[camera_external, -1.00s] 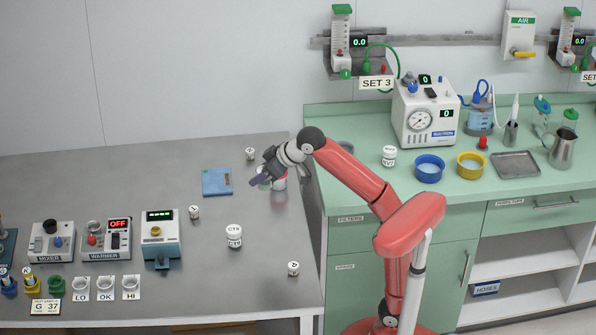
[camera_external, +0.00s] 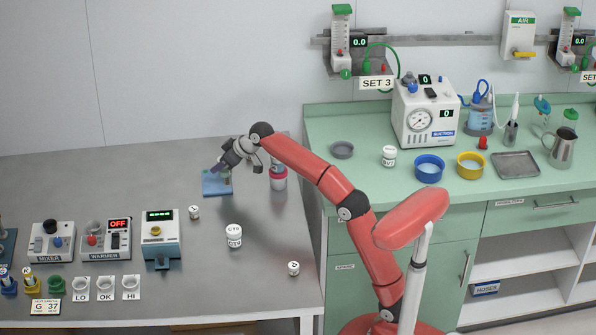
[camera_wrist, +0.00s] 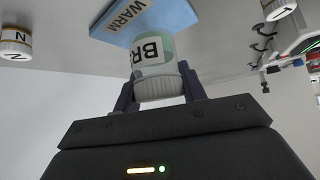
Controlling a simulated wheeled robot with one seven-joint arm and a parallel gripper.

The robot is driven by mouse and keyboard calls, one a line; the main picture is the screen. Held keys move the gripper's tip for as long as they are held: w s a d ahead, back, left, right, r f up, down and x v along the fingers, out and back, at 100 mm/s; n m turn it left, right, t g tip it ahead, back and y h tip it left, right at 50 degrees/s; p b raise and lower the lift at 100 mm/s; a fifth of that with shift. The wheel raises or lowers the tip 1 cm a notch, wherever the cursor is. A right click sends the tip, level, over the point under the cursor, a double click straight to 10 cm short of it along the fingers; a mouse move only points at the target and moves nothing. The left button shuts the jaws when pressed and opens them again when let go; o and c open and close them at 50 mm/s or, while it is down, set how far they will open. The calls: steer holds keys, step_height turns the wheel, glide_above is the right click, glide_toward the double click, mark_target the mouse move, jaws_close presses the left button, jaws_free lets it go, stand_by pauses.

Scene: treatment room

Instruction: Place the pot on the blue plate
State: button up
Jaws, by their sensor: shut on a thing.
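The pot (camera_wrist: 158,62) is white with a ribbed cap, a pale green band and a label reading "BR". My gripper (camera_wrist: 160,92) is shut on it, one finger on each side of the cap. In the external view my gripper (camera_external: 219,170) is over the blue plate (camera_external: 213,188), and the pot there is small and mostly hidden. The plate, marked "WARM", also shows just beyond the pot in the wrist view (camera_wrist: 172,13). I cannot tell whether the pot touches the plate.
A pink-ringed container (camera_external: 279,180) stands right of the plate. The mixer (camera_external: 52,242) and warmer (camera_external: 105,242) are at left. The steel bench is bare left of the plate.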

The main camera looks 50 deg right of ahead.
mark_target(222, 172)
steer(key=shift+f+b, duration=0.6)
steer(key=shift+f, duration=1.45)
steer(key=shift+f, duration=0.1)
steer(key=o, duration=1.1)
steer(key=shift+c, duration=0.2)
steer(key=shift+r, duration=0.2)
steer(key=v, duration=1.2)
